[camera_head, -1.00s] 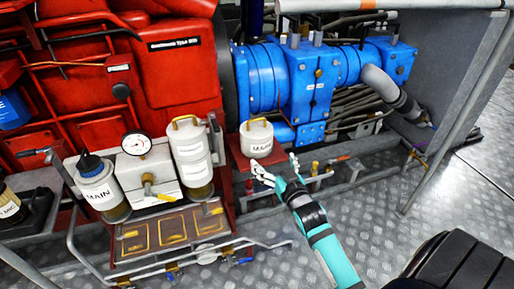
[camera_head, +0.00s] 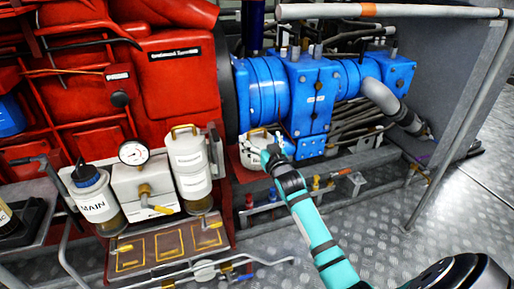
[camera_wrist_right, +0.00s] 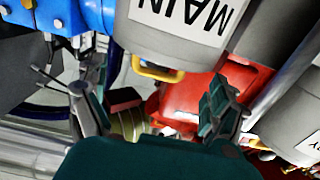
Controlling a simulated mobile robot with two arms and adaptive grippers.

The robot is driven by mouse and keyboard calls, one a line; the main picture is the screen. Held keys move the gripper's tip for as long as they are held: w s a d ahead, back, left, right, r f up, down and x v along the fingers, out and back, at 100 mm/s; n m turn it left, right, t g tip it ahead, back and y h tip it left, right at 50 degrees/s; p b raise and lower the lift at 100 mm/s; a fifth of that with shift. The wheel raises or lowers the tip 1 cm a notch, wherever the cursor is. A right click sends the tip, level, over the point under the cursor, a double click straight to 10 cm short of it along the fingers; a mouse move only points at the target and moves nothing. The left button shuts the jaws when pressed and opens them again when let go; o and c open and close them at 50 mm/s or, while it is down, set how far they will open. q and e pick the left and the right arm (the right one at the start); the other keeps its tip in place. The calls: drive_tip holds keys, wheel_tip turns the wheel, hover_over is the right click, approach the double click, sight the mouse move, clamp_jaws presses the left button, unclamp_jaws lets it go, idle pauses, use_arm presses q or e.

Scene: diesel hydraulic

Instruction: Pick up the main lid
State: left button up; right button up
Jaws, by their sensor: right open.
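The main lid (camera_head: 250,143) is a white cylinder with a yellow handle on top. It sits on a red ledge (camera_head: 246,174) left of the blue pump. In the head view my right gripper (camera_head: 268,150) is in front of it and hides its right part and its label. In the right wrist view, which is upside down, the white cylinder labelled MAIN (camera_wrist_right: 185,28) and its yellow handle (camera_wrist_right: 157,70) lie ahead of my right gripper (camera_wrist_right: 155,105). Its fingers are spread and hold nothing; I see no contact. My left gripper is out of view.
A white container with a yellow handle (camera_head: 188,160) and a gauge box (camera_head: 140,188) stand left of the lid. A MAIN bottle with a dark cap (camera_head: 96,200) is further left. The blue pump (camera_head: 312,95) is close on the right. Red engine parts (camera_head: 180,75) rise behind.

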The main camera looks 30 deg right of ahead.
sight(258, 134)
drive_tip(key=b+x, duration=0.1)
drive_tip(key=x, duration=0.2)
drive_tip(key=shift+w+d, duration=0.2)
drive_tip(key=shift+w, duration=0.45)
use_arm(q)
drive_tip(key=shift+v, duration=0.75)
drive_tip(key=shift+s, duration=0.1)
use_arm(e)
drive_tip(key=shift+s, duration=0.1)
drive_tip(key=shift+c, duration=0.2)
drive_tip(key=c, duration=1.8)
drive_tip(key=shift+r, duration=0.1)
drive_tip(key=shift+c, duration=0.5)
